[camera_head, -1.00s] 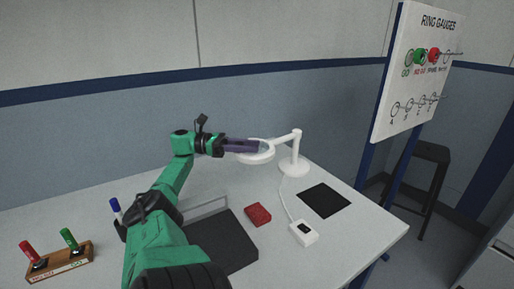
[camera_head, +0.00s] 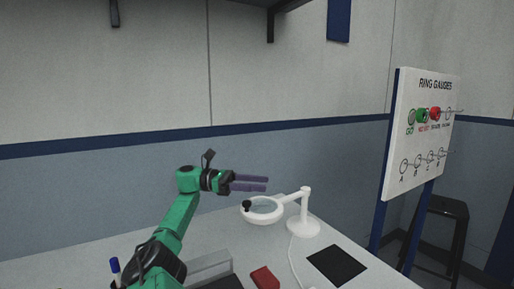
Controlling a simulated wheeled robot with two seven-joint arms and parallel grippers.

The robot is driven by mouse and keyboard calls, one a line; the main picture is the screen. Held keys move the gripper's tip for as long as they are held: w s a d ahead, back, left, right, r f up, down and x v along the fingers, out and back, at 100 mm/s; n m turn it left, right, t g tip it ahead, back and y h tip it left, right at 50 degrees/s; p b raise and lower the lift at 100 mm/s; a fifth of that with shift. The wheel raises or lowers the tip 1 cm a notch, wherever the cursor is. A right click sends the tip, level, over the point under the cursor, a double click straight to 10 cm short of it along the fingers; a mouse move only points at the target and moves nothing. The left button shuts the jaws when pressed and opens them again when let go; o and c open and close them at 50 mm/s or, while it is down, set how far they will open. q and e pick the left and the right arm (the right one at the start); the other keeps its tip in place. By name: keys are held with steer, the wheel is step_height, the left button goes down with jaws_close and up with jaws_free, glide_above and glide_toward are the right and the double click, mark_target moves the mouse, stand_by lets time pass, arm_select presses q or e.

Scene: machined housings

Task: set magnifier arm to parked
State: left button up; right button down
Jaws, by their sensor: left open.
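The white magnifier arm (camera_head: 292,198) stands on a round white base (camera_head: 303,227) on the table. Its ring-shaped lens head (camera_head: 262,211) points left from the post, with a small black knob (camera_head: 247,206) on the ring's left side. My left gripper (camera_head: 267,184) is above and slightly left of the lens head in the picture. Its two purple fingers are apart with nothing between them, and a gap shows between them and the ring. My right gripper is not in view.
A black mat (camera_head: 337,265) lies right of the magnifier base. A red block (camera_head: 265,278) and a grey tray edge (camera_head: 209,266) are near the bottom. The ring gauges board (camera_head: 421,133) stands at right, with a dark stool (camera_head: 441,232) behind it. A shelf hangs overhead.

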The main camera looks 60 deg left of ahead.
arm_select(q)
step_height(320, 180, up, 13)
steer(key=shift+p, duration=0.4)
steer(key=shift+r, duration=0.1)
